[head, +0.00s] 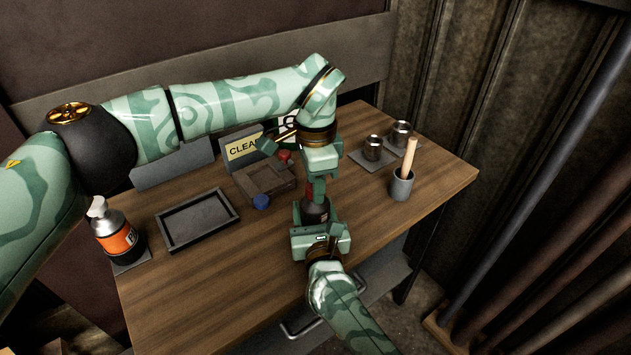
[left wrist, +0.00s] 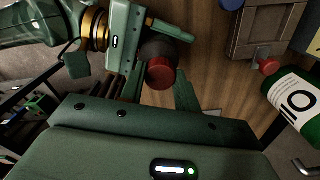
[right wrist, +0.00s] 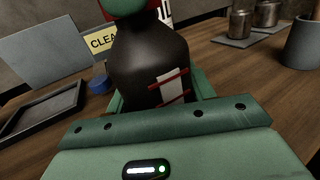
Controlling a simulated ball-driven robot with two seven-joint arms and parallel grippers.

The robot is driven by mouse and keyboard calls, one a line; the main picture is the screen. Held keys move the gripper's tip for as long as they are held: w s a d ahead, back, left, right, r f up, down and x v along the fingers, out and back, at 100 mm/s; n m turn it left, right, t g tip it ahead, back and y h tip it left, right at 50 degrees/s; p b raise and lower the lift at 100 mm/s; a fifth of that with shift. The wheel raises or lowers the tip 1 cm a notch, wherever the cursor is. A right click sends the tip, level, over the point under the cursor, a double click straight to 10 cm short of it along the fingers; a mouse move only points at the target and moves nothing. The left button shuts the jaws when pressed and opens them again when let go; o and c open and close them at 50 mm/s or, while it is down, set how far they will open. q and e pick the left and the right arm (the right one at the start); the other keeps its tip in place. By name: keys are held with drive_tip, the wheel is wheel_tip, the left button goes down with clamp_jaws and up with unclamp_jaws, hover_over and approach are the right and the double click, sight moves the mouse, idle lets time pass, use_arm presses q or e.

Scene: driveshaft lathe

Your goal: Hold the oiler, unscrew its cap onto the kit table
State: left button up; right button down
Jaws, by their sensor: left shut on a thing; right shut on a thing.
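The oiler (head: 315,210) is a dark bottle with a red-striped label, also seen in the right wrist view (right wrist: 150,65). It is upright over the front part of the wooden kit table (head: 195,285). My right gripper (head: 318,232) is shut around its body from the front. Its red cap (left wrist: 160,73) lies between the fingers of my left gripper (left wrist: 158,88), which comes down from above and is shut on it. The cap is at the bottle's neck; I cannot tell whether it is loose. Fingers hide part of the neck, and the oiler's base is hidden.
A brown box (head: 262,182) and a blue cap (head: 262,201) are left of the oiler. A grey tray (head: 165,235) and orange-labelled bottle (head: 117,240) are further left. Metal cups (head: 373,149) and a grey holder (head: 401,187) stand right. An OIL bottle (left wrist: 295,100) is nearby.

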use_arm(q)
drive_tip(key=shift+r, duration=0.15)
idle(0.4)
drive_tip(key=shift+r, duration=1)
drive_tip(key=shift+c, duration=0.2)
drive_tip(key=shift+r, duration=2)
use_arm(e)
drive_tip(key=shift+c, duration=2.3)
unclamp_jaws()
